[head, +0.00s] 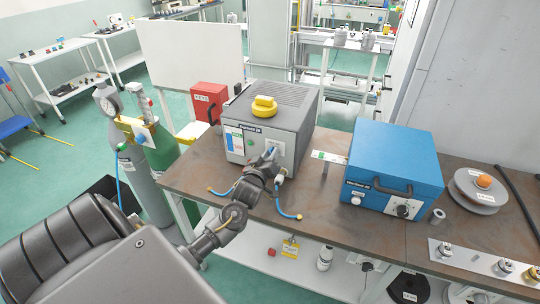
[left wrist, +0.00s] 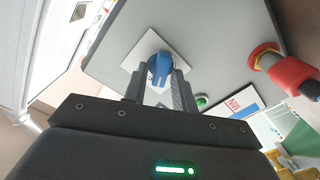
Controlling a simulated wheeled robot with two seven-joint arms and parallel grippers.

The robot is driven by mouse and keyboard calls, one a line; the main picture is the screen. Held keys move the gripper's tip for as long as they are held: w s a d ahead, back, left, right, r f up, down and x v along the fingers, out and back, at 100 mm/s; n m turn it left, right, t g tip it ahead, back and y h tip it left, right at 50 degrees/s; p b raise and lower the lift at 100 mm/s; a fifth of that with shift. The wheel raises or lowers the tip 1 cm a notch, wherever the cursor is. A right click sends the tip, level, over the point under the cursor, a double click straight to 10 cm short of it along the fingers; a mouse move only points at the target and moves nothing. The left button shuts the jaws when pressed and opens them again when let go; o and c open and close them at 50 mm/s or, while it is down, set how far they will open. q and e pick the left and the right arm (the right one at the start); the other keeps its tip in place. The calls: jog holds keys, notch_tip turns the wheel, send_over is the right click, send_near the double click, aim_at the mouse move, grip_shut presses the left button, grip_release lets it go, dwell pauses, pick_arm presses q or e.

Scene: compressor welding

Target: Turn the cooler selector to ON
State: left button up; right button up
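The grey cooler box (head: 268,125) stands on the brown bench. Its blue selector knob (left wrist: 159,66) sits on a white square plate (left wrist: 142,48) on the box's front, shown in the left wrist view. My left gripper (head: 271,155) is at the front of this box. In the left wrist view its two fingers (left wrist: 160,80) lie on either side of the blue knob, close against it, and partly hide it. The knob's position marks cannot be read. My right gripper is not in view.
Blue hoses (head: 285,214) hang at the box's front. A blue machine (head: 395,160) stands to the right, a red box (head: 209,100) to the left. Gas cylinders (head: 160,160) stand beside the bench.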

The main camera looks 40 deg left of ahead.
pick_arm(q)
jog(key=shift+m, duration=0.4)
jog(key=shift+w+d+m+p, duration=0.15)
jog(key=shift+m+p, duration=1)
jog(key=shift+m, duration=1.55)
jog(key=shift+s+d+m+p, duration=0.15)
jog(key=shift+m+p, duration=1)
jog(key=shift+m, duration=1.55)
jog(key=shift+w, duration=0.1)
jog(key=o, duration=0.7)
